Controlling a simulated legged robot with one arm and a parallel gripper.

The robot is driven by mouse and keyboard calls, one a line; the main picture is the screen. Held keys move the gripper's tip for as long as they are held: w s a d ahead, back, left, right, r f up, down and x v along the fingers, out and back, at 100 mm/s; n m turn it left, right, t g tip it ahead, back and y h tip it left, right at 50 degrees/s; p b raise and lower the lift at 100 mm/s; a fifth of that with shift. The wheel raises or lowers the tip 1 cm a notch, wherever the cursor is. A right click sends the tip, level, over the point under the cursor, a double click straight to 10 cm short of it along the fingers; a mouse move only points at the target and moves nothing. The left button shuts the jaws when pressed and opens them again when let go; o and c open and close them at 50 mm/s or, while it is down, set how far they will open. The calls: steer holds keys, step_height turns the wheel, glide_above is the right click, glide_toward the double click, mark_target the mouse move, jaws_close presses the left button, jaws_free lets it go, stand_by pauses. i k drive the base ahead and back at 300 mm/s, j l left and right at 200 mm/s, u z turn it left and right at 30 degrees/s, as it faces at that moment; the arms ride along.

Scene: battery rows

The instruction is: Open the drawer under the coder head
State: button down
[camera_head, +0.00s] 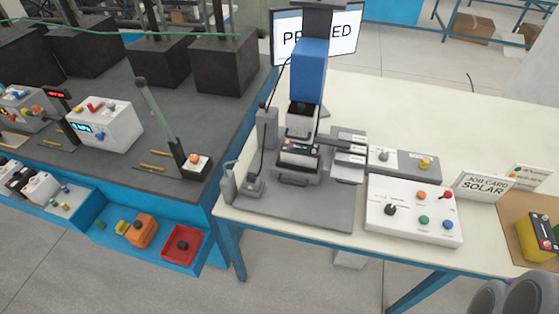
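The coder head (309,72) is a blue block on a dark column, standing on a grey base plate (326,214) on the cream table. Below it is a dark and light nozzle part (302,117). Under that sits a grey drawer-like holder (296,168) with a dark handle at its front. A dark battery with a red and white label (300,149) lies in this holder. I cannot tell how far the drawer is pulled out. My gripper is not in view; grey rounded parts at the bottom right look like my arm.
A white control panel (412,210) with knobs and coloured buttons stands right of the base plate. A job card (487,186) and a yellow battery (540,236) are farther right. A dark bench (120,165) with a lever (160,118) stands left. A screen (343,32) stands behind.

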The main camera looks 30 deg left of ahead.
mark_target(297, 168)
steer(key=u, duration=1.3)
steer(key=i+j, duration=0.1)
steer(key=i, duration=0.2)
steer(key=i+j, duration=0.1)
steer(key=i, duration=0.15)
steer(key=i+z, duration=0.05)
